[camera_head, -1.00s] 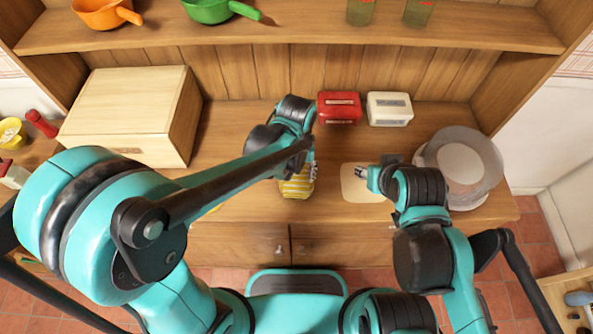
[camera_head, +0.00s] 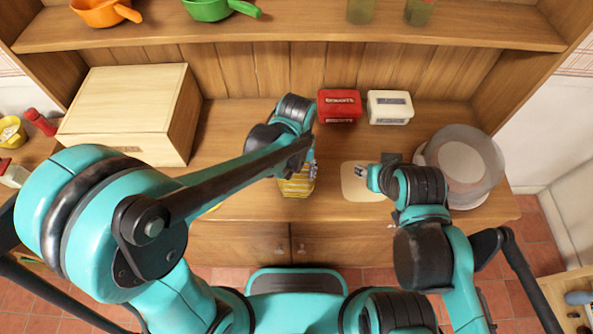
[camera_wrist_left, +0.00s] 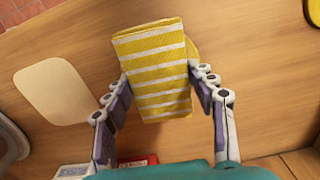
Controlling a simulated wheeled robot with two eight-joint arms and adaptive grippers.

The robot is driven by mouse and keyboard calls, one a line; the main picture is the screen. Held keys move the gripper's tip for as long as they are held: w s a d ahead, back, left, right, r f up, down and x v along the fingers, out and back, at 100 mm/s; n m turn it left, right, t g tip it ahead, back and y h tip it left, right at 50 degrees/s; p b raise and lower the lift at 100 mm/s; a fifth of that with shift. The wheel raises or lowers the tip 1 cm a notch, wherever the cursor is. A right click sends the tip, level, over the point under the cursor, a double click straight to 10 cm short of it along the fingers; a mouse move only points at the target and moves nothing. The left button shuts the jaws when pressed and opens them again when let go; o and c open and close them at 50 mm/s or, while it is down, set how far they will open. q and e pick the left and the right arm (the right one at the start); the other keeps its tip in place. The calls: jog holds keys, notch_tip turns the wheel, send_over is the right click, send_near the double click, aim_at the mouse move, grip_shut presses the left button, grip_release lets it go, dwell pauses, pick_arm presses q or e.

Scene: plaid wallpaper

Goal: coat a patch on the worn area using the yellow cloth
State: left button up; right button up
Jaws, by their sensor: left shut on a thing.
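The yellow cloth, striped with white (camera_wrist_left: 158,75), is folded into a thick pad and held between the fingers of my left gripper (camera_wrist_left: 160,88). In the head view the cloth (camera_head: 297,187) shows below that gripper (camera_head: 308,172), near the counter's front edge, partly hidden by the arm. The gripper is shut on it. The worn area is a pale rounded patch (camera_head: 357,188) to the right of the cloth, apart from it; it also shows at the left in the left wrist view (camera_wrist_left: 52,92). My right gripper (camera_head: 362,172) hangs over the patch; its finger opening is too small to tell.
A red box (camera_head: 340,106) and a white box (camera_head: 390,108) stand at the back of the wooden counter (camera_head: 240,120). A round translucent container (camera_head: 465,165) stands at the right, close to my right arm. A large wooden box (camera_head: 130,115) fills the left.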

aim_at(296, 173)
pick_arm(q)
jog(key=shift+f+b, duration=0.35)
jog(key=shift+f, duration=0.1)
dwell(1.1)
jog(key=shift+r, duration=0.1)
notch_tip(296, 173, up, 7)
jog(key=p, duration=0.5)
jog(key=shift+p, duration=0.35)
dwell(0.7)
